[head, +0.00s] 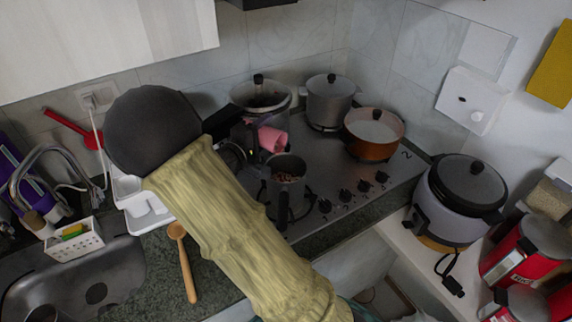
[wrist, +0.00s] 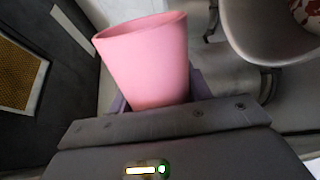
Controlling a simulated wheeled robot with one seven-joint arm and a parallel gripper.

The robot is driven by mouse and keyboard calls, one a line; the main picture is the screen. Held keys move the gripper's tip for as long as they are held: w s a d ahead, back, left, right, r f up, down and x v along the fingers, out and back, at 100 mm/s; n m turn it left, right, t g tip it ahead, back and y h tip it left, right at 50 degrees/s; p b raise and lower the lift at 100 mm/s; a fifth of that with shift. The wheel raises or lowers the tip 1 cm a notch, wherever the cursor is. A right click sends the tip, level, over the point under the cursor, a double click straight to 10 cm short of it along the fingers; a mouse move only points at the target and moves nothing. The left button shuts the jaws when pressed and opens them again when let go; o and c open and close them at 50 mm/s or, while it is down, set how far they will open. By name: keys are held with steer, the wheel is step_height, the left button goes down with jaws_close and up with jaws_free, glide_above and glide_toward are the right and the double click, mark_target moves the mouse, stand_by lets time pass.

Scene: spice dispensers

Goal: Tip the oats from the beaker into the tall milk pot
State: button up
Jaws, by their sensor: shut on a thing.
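My gripper (head: 250,138) is shut on the pink beaker (head: 270,138) above the left part of the hob. In the wrist view the beaker (wrist: 150,62) stands out from the jaws. Its inside is hidden, so I cannot see the oats. Its tilt is hard to judge. A tall dark grey pot with a handle (head: 286,170), likely the milk pot, stands on the front of the hob. Brownish bits show inside it. The beaker is behind it and slightly left in the head view, apart from it.
A rice cooker (head: 455,205) is at right. A wooden spoon (head: 184,265) lies by the sink.

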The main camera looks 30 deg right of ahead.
mark_target(266, 130)
steer(key=shift+s+d+r+m+b, duration=0.15)
steer(key=shift+r+m+b, duration=0.45)
steer(key=shift+b, duration=1.1)
steer(key=shift+s+d+r+m+b, duration=0.15)
steer(key=shift+s+m+b, duration=0.1)
steer(key=shift+m+b, duration=1.1)
steer(key=shift+s+d+r+m+t+b, duration=0.15)
steer(key=shift+s+r+m+b, duration=0.3)
steer(key=shift+b, duration=1.55)
steer(key=shift+s+d+r+m+t+b, duration=0.15)
steer(key=shift+m+b, duration=0.45)
steer(key=shift+b, duration=1.35)
steer(key=shift+w+a+r+n+p, duration=0.1)
steer(key=shift+r+n+p, duration=0.25)
steer(key=shift+p, duration=0.85)
steer(key=n+p, duration=0.1)
steer(key=p, duration=0.1)
steer(key=f+p, duration=0.1)
steer(key=p, duration=0.2)
steer(key=shift+w+a+n, duration=0.25)
steer(key=shift+w+n, duration=0.1)
steer(key=shift+w, duration=0.05)
steer(key=shift+f+p, duration=0.1)
steer(key=shift+p, duration=0.2)
steer(key=shift+f, duration=0.3)
steer(key=shift+w+a+n+p, duration=0.1)
steer(key=shift+w+n+p, duration=0.1)
steer(key=shift+n+p, duration=0.6)
